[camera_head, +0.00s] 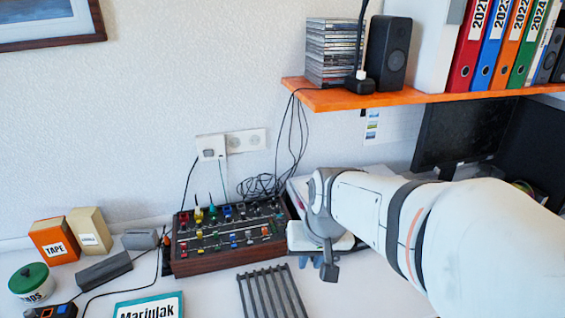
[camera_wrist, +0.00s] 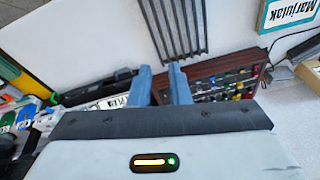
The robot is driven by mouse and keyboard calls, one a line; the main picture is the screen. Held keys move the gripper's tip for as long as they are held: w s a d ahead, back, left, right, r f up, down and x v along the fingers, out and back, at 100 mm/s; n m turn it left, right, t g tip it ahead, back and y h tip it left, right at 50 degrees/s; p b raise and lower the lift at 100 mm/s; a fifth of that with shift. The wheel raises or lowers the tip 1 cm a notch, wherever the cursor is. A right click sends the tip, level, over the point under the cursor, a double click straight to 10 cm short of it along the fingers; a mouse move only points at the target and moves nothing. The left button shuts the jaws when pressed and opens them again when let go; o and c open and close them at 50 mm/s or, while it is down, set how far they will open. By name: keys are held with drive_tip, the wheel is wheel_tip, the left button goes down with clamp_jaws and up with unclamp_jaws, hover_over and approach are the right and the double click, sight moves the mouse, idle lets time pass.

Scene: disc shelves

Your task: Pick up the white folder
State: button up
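Upright folders stand on the orange shelf at the upper right of the head view. A narrow white folder (camera_head: 543,42) shows just right of the green folder (camera_head: 528,45). A larger white upright panel (camera_head: 425,45) stands left of the red folder (camera_head: 468,45); I cannot tell whether it is a folder too. My gripper (camera_head: 311,262) is low over the desk, well below and left of the folders, and touches none of them. In the wrist view my gripper (camera_wrist: 160,68) has its two blue fingers apart with nothing held between them.
The orange shelf (camera_head: 350,100) also carries a CD stack (camera_head: 330,52) and a black speaker (camera_head: 390,50). Loose cables hang from the shelf.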

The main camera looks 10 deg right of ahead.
drive_tip(key=w+d+m+t+p, duration=0.1)
drive_tip(key=w+d+m+p, duration=0.4)
drive_tip(key=w, duration=0.6)
drive_tip(key=w+d+m+t+p, duration=0.1)
drive_tip(key=w+d+m+p, duration=0.1)
drive_tip(key=w+d+m, duration=0.7)
drive_tip(key=shift+m, duration=0.5)
drive_tip(key=w+d+f+p, duration=0.1)
drive_tip(key=w+f, duration=0.2)
drive_tip(key=f, duration=0.1)
drive_tip(key=w+d+f+p, duration=0.1)
drive_tip(key=w+d+f, duration=0.1)
drive_tip(key=w+f, duration=0.2)
drive_tip(key=w+d+f+p, duration=0.1)
drive_tip(key=w+d+f, duration=0.1)
drive_tip(key=w+f, duration=0.1)
drive_tip(key=shift+w+f, duration=0.3)
drive_tip(key=shift+f, duration=0.25)
clamp_jaws()
